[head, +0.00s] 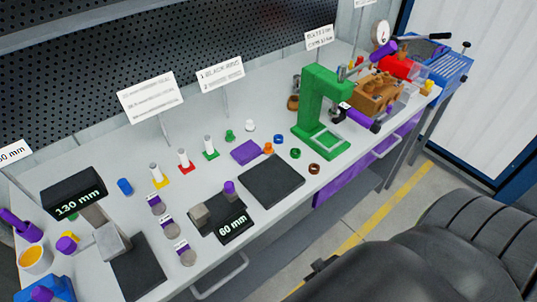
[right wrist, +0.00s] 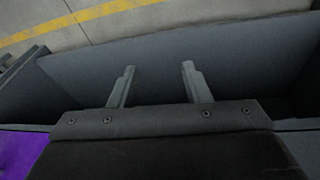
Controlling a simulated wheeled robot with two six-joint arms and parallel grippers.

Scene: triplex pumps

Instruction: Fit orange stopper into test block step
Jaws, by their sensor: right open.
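A small orange piece (head: 268,148), which looks like the orange stopper, stands on the grey bench (head: 215,160) beside a flat purple block (head: 245,151). A brown-tan block (head: 376,97) with fittings stands at the right end of the bench; I cannot tell whether it is the test block, and no step is clear. My right gripper (right wrist: 158,68) shows in the right wrist view with two fingers apart and nothing between them. It is away from the orange piece, above the floor side of the bench. My left gripper is not in view.
A green press frame (head: 318,110) stands between the small parts and the brown-tan block. Several coloured plugs and rings lie around a dark mat (head: 271,180). Gauges marked 130 mm (head: 78,195) and 60 mm (head: 231,227) stand at the left. A blue stand (head: 440,65) is far right.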

